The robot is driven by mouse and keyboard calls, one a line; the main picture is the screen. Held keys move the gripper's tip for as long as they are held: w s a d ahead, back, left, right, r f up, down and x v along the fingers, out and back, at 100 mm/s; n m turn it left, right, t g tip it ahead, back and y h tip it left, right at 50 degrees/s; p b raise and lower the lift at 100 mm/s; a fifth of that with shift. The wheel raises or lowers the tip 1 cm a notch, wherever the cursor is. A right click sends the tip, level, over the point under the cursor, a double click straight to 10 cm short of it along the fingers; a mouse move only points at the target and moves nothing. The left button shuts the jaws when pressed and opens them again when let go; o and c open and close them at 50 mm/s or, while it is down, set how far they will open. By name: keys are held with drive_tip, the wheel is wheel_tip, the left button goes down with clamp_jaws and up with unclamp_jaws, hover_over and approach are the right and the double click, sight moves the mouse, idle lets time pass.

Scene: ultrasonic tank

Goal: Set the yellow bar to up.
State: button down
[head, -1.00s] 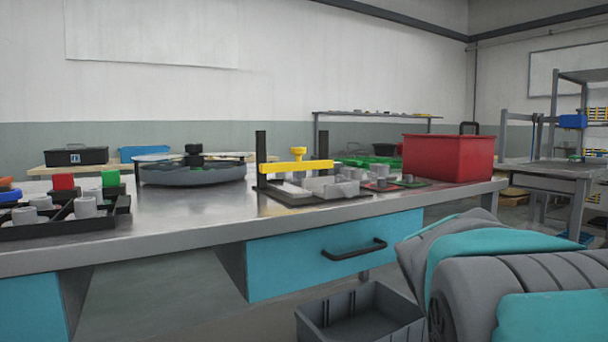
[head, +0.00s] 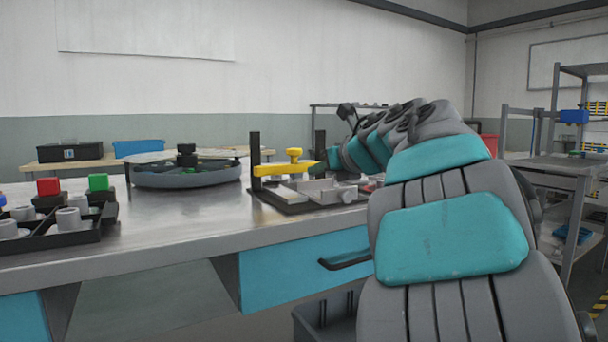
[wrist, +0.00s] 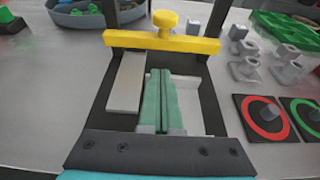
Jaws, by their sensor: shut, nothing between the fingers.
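The yellow bar (head: 285,169) with a round knob (head: 294,154) on top lies level across two black uprights (head: 255,160) on the bench. It sits low, with the uprights rising well above it. In the wrist view the bar (wrist: 160,42) spans the picture above my fingertips, with its knob (wrist: 165,22) standing up at mid-length. My gripper (wrist: 162,72) has its two green fingers pressed together and empty. They point toward the bar, over the fixture's base, apparently short of it. In the head view my arm hides the fixture's right side and most of my gripper.
Grey metal blocks (wrist: 126,82) lie on the fixture's black base. Grey parts (wrist: 249,68) and a red-ringed tile (wrist: 265,118) stand to the right. A round grey tray (head: 186,175) is left of the fixture, and a black part rack (head: 75,235) farther left.

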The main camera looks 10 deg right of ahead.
sight(294, 161)
drive_tip(key=shift+w+a+f, duration=0.1)
drive_tip(key=shift+w+f, duration=0.1)
drive_tip(key=shift+f, duration=0.05)
drive_tip(key=x, duration=0.9)
drive_tip(key=shift+w+a+p, duration=0.1)
drive_tip(key=shift+w+p, duration=0.1)
drive_tip(key=shift+p, duration=0.1)
